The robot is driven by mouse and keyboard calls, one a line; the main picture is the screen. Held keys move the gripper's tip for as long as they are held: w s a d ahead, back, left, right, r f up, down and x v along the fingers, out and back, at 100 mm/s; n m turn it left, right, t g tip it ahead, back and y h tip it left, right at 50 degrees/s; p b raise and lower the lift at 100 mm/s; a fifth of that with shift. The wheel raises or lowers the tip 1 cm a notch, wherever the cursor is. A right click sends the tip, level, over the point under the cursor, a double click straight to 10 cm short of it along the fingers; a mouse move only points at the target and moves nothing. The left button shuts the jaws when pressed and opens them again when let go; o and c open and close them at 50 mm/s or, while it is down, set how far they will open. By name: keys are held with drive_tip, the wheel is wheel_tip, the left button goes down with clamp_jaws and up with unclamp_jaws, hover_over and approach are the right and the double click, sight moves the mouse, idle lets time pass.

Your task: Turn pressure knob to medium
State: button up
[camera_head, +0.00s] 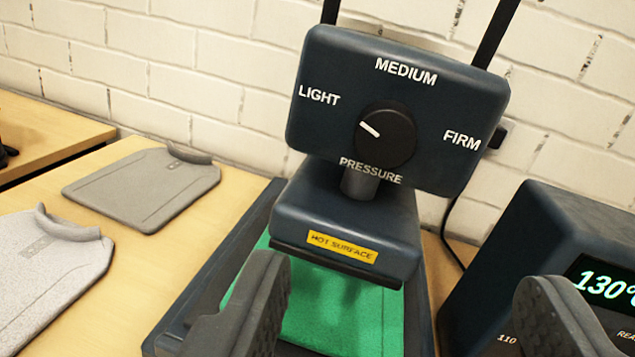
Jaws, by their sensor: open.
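The black round pressure knob (387,137) sits on the dark blue head (310,132) of a heat press. Its white pointer line aims up and left, toward the LIGHT label. MEDIUM is printed above the knob and FIRM to its right. PRESSURE is printed below it. My gripper (405,315) is open, with one grey finger at the lower middle and the other at the lower right. The fingers are below the knob in the picture, apart from it, and hold nothing.
A yellow HOT SURFACE label (342,247) is on the press's upper block. Green cloth (345,315) lies beneath it. A dark control box (540,235) showing 130° stands at right. A white brick wall stands behind.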

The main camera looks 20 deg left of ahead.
sight(385, 141)
drive_tip(key=p+x, duration=0.1)
drive_tip(key=x, duration=1.2)
drive_tip(key=shift+w, duration=0.4)
drive_tip(key=c, duration=1)
